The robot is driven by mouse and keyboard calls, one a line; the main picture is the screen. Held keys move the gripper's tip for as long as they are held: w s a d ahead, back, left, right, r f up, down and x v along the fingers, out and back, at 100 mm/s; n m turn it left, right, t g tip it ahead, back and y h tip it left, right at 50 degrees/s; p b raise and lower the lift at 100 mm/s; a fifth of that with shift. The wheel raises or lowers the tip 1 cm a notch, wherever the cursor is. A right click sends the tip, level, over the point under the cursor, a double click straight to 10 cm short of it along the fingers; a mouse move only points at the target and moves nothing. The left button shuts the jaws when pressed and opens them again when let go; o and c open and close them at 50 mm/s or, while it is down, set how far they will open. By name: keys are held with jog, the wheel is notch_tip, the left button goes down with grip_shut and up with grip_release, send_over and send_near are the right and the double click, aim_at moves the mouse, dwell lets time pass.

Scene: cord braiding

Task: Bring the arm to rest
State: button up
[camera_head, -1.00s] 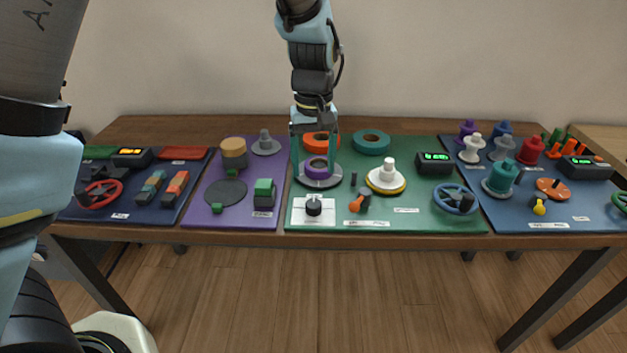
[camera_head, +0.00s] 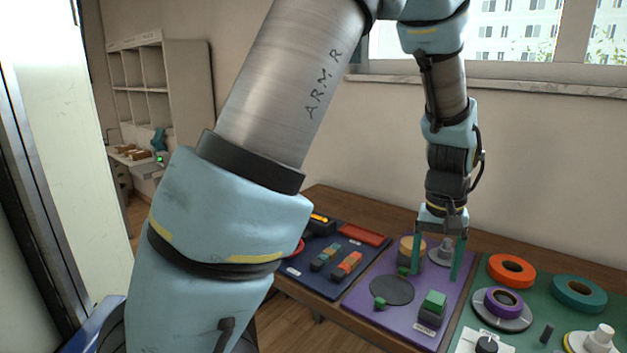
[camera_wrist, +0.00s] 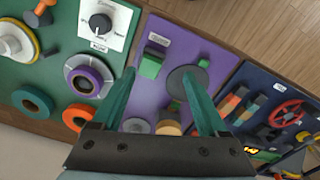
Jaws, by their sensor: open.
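My gripper (camera_head: 436,272) is open and empty, pointing down over the purple mat (camera_head: 400,323). In the wrist view its two green fingers (camera_wrist: 158,78) are spread apart with nothing between the tips. In the head view the fingers overlap the grey peg on its disc (camera_head: 445,250) and stand beside the tan-topped cylinder (camera_head: 411,250). I cannot tell the exact height above the mat. My upper arm fills the middle of the head view.
On the green mat (camera_head: 468,318) are a purple ring on a grey disc (camera_head: 502,303), an orange ring (camera_head: 512,270) and a teal ring (camera_head: 578,293). A green-topped block (camera_head: 432,308) and a dark disc (camera_head: 391,290) lie on the purple mat. A navy mat (camera_head: 318,283) lies left.

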jog(key=w+a+r+n+t, duration=0.1)
jog(key=a+r+n, duration=0.1)
jog(key=a, duration=2.9)
jog(key=shift+n, duration=0.6)
